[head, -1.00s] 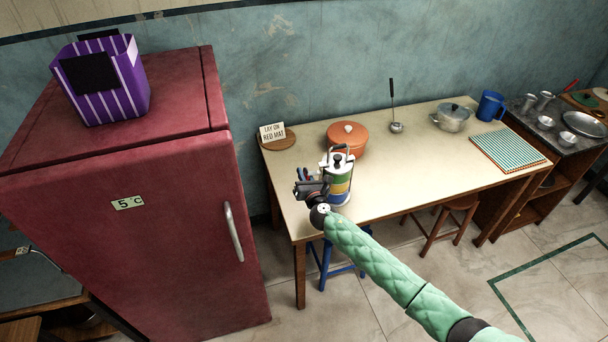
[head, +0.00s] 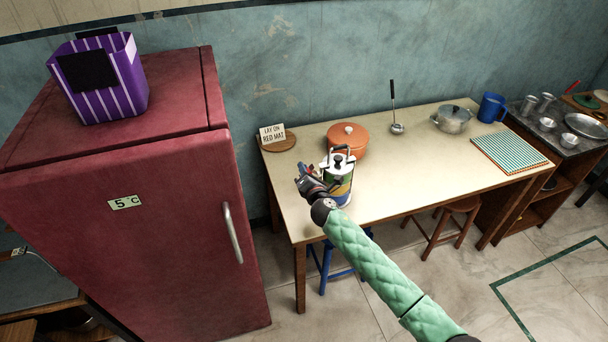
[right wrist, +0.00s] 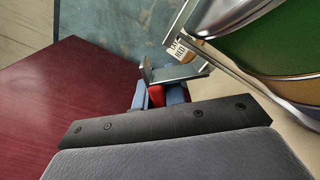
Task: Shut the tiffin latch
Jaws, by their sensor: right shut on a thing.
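The tiffin (head: 341,187) is a steel-lidded stack with coloured bands and a top handle, upright at the table's front left. In the right wrist view the tiffin (right wrist: 280,45) shows green and brown bands and a steel side bar. A metal latch piece (right wrist: 180,74) juts out beside that bar. My right gripper (head: 309,181) is at the tiffin's left side. In the wrist view its blue and red fingertips (right wrist: 157,96) are shut at the latch piece; the exact contact is partly hidden by the gripper body. My left gripper is out of view.
An orange pot (head: 347,139) stands close behind the tiffin. A sign (head: 272,133) stands on a round wooden board behind left. A red fridge (head: 130,215) is left of the table (head: 405,150). The table's middle is clear; a ladle (head: 396,127) and steel pot (head: 452,119) stand farther right.

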